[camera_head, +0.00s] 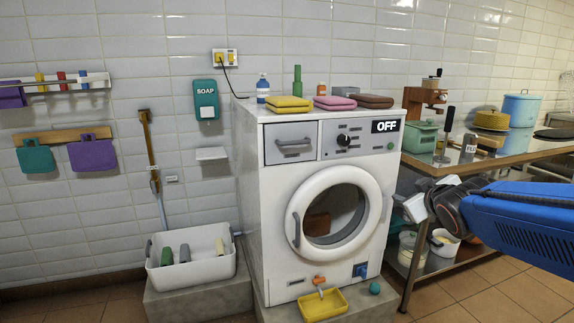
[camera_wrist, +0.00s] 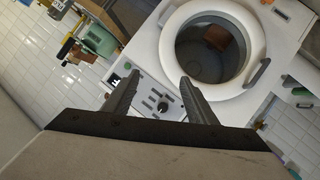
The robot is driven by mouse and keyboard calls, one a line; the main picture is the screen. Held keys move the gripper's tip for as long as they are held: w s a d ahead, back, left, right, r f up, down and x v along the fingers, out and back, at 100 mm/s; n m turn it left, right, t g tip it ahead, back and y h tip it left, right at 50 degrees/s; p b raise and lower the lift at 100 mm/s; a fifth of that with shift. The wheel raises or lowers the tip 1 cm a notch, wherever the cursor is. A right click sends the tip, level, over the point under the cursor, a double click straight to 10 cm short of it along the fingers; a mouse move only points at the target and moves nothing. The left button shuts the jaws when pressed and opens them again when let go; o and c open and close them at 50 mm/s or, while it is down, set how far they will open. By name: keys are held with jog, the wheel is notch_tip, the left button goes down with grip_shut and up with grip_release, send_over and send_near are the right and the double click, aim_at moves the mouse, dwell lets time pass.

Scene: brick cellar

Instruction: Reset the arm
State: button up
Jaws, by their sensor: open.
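My blue arm (camera_head: 520,222) reaches in from the right in the head view, and my gripper (camera_head: 416,206) is at its left end, in front of the side table and right of the washing machine's door. In the wrist view my gripper (camera_wrist: 159,77) has its two dark fingers spread apart with nothing between them. Beyond the fingers are the white washing machine (camera_head: 290,210) and its round door (camera_head: 382,205), which looks shut. The door also shows in the wrist view (camera_wrist: 254,35). A brown item shows behind the glass.
The machine's display (camera_head: 385,126) reads OFF. Folded cloths, including a yellow one (camera_head: 288,103), and bottles stand on top. A metal side table (camera_head: 425,162) holds pots and a coffee grinder at right. A white basin (camera_head: 196,272) is at left; a yellow tray (camera_head: 323,311) is below.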

jog(key=s+a+f+m+g, duration=0.1)
jog(key=s+f+m+g, duration=0.1)
jog(key=s+f, duration=0.3)
jog(key=s+a+f+m+g, duration=0.1)
jog(key=s+f+g, duration=0.3)
jog(key=s, duration=1)
jog(key=s+a+f+m+g+y, duration=0.1)
jog(key=s+a+f+m+g, duration=0.1)
jog(key=s+f, duration=0.4)
jog(key=s+g, duration=0.1)
jog(key=s, duration=0.3)
jog(key=shift+s+a+m, duration=0.25)
jog(key=shift+a+m, duration=0.05)
